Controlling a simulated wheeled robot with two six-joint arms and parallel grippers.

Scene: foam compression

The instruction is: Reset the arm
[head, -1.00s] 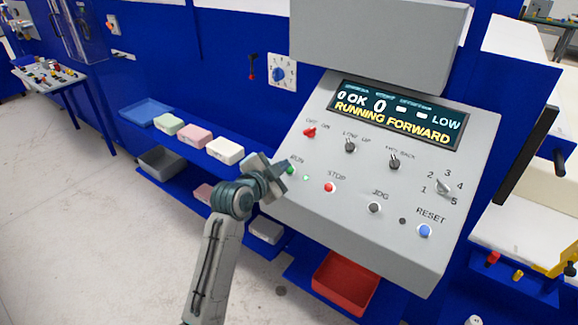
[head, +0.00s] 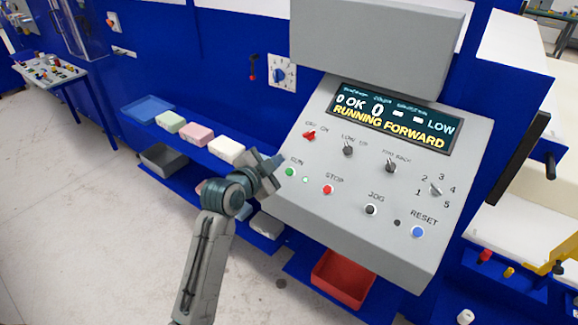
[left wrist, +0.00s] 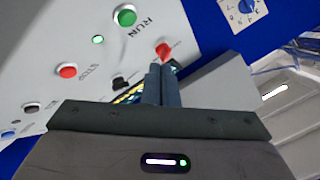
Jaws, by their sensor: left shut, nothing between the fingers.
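My left gripper (head: 277,163) is shut and empty beside the left edge of the grey control panel (head: 330,225), just left of the green RUN button (head: 290,172). In the left wrist view its two fingers (left wrist: 161,82) are pressed together, with the red OFF/ON switch (left wrist: 164,50) behind the tips. The green RUN button also shows in the left wrist view (left wrist: 125,17). The panel's display (head: 395,118) reads "RUNNING FORWARD". My right gripper is not in view.
The panel also carries a red STOP button (head: 328,189), a dark JOG button (head: 370,209) and a blue RESET button (head: 417,231). A shelf left of my arm holds a blue tray (head: 147,109) and foam blocks (head: 196,134). A red bin (head: 342,279) stands below.

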